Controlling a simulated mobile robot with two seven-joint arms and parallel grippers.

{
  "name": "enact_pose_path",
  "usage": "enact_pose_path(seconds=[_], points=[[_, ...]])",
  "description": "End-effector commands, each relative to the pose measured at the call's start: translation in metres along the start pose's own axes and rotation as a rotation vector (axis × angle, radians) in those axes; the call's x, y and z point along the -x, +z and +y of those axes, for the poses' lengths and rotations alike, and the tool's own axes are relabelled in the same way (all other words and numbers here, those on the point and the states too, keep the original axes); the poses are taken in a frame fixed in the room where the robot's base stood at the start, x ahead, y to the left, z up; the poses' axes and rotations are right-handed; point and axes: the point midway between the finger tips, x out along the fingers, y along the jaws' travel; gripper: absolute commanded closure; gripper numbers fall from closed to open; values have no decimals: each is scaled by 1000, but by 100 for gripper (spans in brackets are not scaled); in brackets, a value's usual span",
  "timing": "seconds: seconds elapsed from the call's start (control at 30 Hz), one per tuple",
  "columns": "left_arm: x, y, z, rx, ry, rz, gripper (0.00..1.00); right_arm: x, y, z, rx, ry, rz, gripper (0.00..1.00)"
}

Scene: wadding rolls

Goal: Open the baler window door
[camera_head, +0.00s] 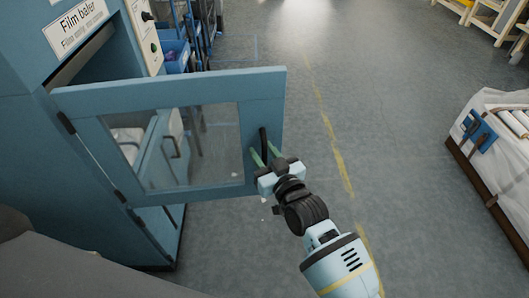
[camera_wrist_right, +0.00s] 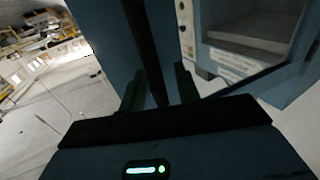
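The baler window door (camera_head: 95,105) is a blue frame with a clear pane in the head view. It stands swung well out from the baler (camera_head: 100,55), hinged on its left edge. Its black bar handle (camera_head: 263,137) is near the right edge. My right gripper (camera_head: 265,153) is at the handle, one green finger on each side of it. In the right wrist view the dark handle (camera_wrist_right: 145,50) runs between the fingers, with narrow gaps visible on both sides, so the gripper looks open around it. My left gripper is not in view.
A wrapped pallet (camera_head: 500,150) stands at the right. Blue bins (camera_head: 176,55) on a rack are behind the door at the top. The grey floor (camera_head: 400,110) with a yellow line is clear between the door and the pallet.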

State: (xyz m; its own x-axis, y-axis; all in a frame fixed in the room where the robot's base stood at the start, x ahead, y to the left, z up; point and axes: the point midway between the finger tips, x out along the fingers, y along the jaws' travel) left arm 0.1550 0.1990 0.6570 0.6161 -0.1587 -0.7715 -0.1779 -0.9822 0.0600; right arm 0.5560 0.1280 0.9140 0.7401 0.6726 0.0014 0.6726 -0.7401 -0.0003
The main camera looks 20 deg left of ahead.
Motion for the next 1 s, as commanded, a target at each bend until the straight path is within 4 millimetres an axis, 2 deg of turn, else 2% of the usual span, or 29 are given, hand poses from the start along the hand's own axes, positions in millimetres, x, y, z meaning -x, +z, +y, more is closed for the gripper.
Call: enact_pose_path(seconds=[0.27,0.37,0.7,0.83,1.0], points=[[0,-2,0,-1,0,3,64,4,1,1,1,2,-2,68],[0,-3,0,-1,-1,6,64,13,1,1,1,2,-1,68],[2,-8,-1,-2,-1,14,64,61,0,1,0,1,-1,68],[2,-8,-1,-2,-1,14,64,72,1,0,0,1,-2,68],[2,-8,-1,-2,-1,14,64,78,0,0,0,0,-1,68]])
